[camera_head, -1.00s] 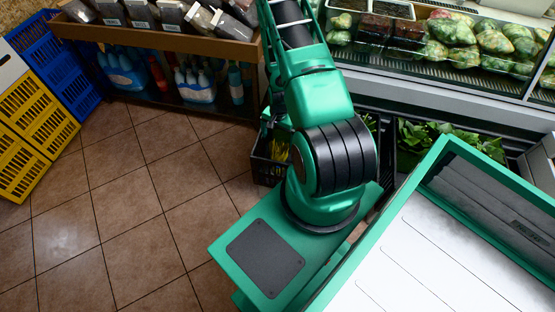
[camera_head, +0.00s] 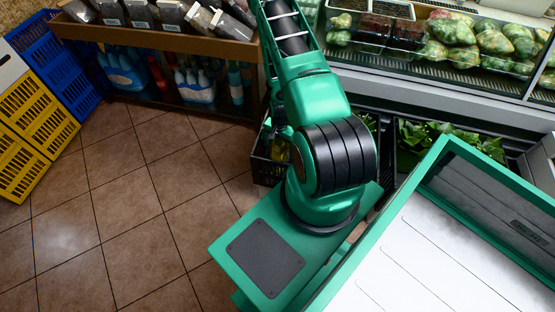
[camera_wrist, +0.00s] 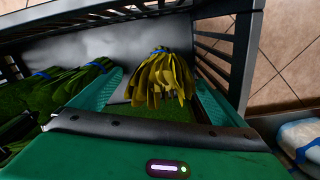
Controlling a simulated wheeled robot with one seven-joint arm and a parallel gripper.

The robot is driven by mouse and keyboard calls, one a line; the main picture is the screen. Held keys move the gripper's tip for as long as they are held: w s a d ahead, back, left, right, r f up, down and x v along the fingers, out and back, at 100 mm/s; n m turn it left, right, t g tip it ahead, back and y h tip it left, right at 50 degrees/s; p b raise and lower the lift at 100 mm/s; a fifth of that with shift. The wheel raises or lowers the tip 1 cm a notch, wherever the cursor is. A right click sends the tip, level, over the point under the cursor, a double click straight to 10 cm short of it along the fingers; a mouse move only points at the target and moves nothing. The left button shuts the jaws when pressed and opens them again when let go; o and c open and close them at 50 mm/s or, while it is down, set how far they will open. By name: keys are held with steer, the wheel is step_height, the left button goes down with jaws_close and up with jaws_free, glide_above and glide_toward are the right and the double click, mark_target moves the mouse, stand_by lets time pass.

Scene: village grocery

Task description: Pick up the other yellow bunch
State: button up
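A yellow leafy bunch (camera_wrist: 163,78) tied with a blue band lies in a dark slatted crate (camera_wrist: 244,50) in the wrist view. My gripper (camera_wrist: 158,76) is open, with one green finger on each side of the bunch. A gap shows at the left finger; whether the right finger touches the bunch I cannot tell. In the head view the crate (camera_head: 266,172) stands on the floor beside my base, and a little yellow (camera_head: 279,150) shows in it.
Green bunches with blue bands (camera_wrist: 62,88) lie left of my gripper in the crate. The crate's slatted walls are close at the back and right. A wooden shelf (camera_head: 160,38) with bottles is behind. Tiled floor (camera_head: 130,190) at left is clear.

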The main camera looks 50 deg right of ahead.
steer(key=c, duration=1.5)
steer(key=shift+c, duration=0.4)
steer(key=shift+r, duration=0.1)
